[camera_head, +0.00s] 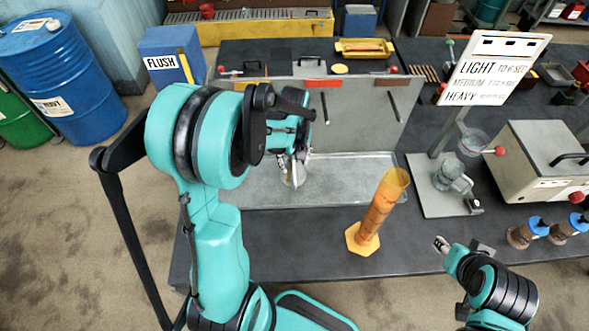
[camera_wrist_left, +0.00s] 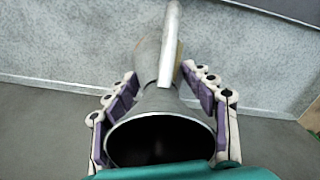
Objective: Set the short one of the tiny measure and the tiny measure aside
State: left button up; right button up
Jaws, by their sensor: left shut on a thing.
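My left gripper (camera_wrist_left: 165,105) is shut on a small grey metal measure (camera_wrist_left: 150,103). In the left wrist view, its wide dark mouth faces the camera, its body narrows away from me, and a long handle rises behind it. In the head view, the left gripper (camera_head: 291,158) is over the metal tray, and the measure (camera_head: 297,178) shows only partly below it. I cannot tell whether the measure touches the tray. I cannot make out a second tiny measure. My right gripper (camera_head: 460,245) is at the table's front edge, its fingers apart and empty.
The metal tray (camera_head: 350,178) lies below the upright grey panel (camera_head: 365,115). An orange cylinder (camera_head: 380,210) stands right of my left gripper. A grey plate (camera_head: 425,200) with a glass vessel (camera_head: 450,175) and a metal box (camera_head: 545,160) are farther right.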

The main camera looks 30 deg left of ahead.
aim_at(294, 169)
pick_arm(q)
notch_tip(294, 169, down, 3)
jog(key=shift+f+b, duration=0.2)
jog(key=shift+b, duration=0.2)
jog(key=shift+f, duration=0.15)
jog(key=o, duration=1.5)
jog(key=shift+c, duration=0.2)
